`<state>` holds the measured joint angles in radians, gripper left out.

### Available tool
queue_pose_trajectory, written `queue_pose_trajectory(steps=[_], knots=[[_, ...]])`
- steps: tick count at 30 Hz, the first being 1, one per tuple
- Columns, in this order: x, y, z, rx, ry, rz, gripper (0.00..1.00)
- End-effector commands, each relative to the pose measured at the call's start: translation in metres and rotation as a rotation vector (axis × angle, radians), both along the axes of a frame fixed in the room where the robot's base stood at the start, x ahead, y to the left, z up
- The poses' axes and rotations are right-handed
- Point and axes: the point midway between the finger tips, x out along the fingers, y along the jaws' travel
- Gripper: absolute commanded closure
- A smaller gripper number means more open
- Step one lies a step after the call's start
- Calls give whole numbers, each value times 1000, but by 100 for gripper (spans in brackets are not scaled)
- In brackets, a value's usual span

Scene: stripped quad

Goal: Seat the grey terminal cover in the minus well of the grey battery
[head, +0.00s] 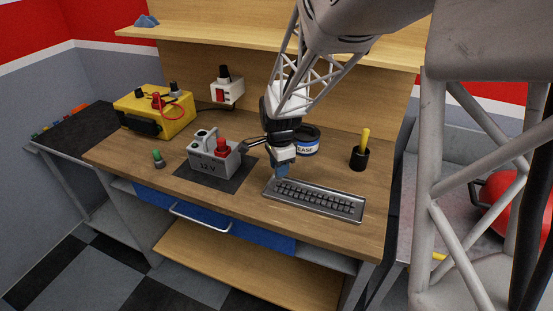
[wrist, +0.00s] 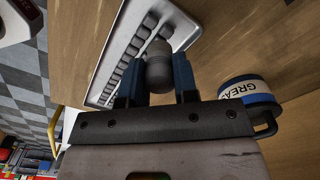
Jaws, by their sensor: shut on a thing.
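The grey battery (head: 207,165), marked 12 V, stands on a dark mat left of my gripper in the head view. A red cover (head: 221,148) is on its right part. A light round fitting with a dark opening (head: 203,136) shows on its top left; I cannot tell which well is the minus one. My gripper (head: 282,171) is low over the left end of the metal tray, right of the battery. In the wrist view its blue fingers are shut on the grey terminal cover (wrist: 159,65), a rounded dark grey cap. The battery is outside the wrist view.
A small green-topped piece (head: 158,159) and a yellow box (head: 154,112) are left of the battery.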

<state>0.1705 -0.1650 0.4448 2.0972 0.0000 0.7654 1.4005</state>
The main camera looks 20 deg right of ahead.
Motion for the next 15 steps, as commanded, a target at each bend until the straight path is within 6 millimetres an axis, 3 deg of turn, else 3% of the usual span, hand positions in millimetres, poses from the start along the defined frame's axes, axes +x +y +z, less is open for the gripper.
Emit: queue_pose_trajectory(steps=[6,15], knots=[[-14,2,2,0,-1,0,94],[-19,3,2,0,-1,0,94]])
